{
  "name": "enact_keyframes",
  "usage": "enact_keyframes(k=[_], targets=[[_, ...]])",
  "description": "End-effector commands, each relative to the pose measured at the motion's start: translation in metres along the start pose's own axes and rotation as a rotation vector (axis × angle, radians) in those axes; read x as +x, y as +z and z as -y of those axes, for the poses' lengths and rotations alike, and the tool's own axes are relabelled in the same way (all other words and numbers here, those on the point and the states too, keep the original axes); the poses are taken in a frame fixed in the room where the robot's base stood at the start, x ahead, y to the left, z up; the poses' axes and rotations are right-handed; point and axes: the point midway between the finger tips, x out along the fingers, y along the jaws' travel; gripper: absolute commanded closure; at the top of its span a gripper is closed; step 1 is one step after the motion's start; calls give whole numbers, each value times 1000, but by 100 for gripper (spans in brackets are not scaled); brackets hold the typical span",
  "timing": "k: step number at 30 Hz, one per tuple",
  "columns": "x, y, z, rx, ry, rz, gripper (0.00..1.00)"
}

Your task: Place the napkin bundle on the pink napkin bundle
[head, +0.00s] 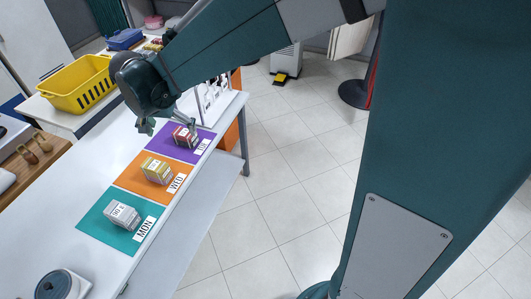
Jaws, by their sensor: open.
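Three small box-shaped bundles lie on a strip of coloured mats on the white table. A reddish-pink bundle (184,137) is on the purple mat (180,152), a yellowish one (156,171) on the orange mat (134,182), and a grey-white one (122,215) on the teal mat (98,225). I cannot tell for sure which of them are napkin bundles. My gripper (170,124) is open, low by the purple mat, close to the reddish bundle. Contact with it cannot be made out. None of the bundles is stacked on another.
A yellow basket (75,84) stands left of my gripper. A white rack (212,97) stands just beyond the purple mat. Wooden-handled stamps (38,143) are at left, and a round dark-topped object (55,286) is at the near edge. Open floor lies right of the table.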

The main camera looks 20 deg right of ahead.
Motion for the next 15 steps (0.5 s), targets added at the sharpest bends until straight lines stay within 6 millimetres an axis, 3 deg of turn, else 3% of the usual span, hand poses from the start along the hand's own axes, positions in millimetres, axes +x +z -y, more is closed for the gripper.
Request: enact_keyframes(k=[15], targets=[[-55,0,-102,-128,-78,-22,19]])
